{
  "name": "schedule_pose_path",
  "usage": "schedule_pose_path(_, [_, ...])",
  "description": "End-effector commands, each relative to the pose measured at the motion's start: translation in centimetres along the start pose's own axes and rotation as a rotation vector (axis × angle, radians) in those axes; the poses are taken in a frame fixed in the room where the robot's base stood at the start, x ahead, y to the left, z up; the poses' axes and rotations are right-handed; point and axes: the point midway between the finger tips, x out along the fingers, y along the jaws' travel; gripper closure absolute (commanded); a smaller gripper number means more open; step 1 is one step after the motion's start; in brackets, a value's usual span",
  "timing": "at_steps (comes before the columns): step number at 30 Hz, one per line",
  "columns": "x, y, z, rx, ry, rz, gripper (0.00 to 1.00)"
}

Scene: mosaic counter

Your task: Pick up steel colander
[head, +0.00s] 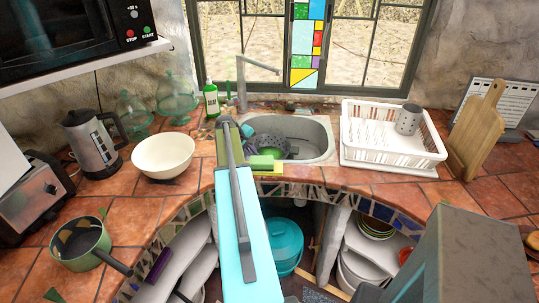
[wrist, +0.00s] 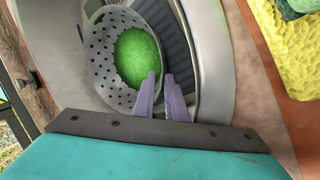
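In the head view the colander (head: 262,140) shows in the left part of the sink, partly hidden by my arm. My gripper (wrist: 160,77) points down into the sink, with its two slim purple-grey fingers at the colander's near right rim. A narrow gap shows between the fingers. Nothing is clearly clamped between them, and whether they touch the rim is unclear.
The sink (head: 318,135) has a raised metal rim. A white dish rack (head: 392,150) with a grey cup (head: 408,119) stands to the right. A white bowl (head: 163,156), a kettle (head: 92,145) and a soap bottle (head: 211,99) stand to the left. A yellow sponge-like item (wrist: 268,50) lies beside the sink.

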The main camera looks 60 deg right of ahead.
Motion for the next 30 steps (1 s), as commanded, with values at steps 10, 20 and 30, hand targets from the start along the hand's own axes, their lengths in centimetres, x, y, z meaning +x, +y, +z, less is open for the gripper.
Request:
schedule_pose_path(10, [-0.02,0.00,0.00,0.000,0.000,0.000,1.00])
schedule_pose_path(20, [-0.02,-0.04,-0.01,0.000,0.000,-0.001,1.00])
schedule_pose_path(30, [-0.02,-0.07,-0.02,0.000,0.000,-0.002,1.00])
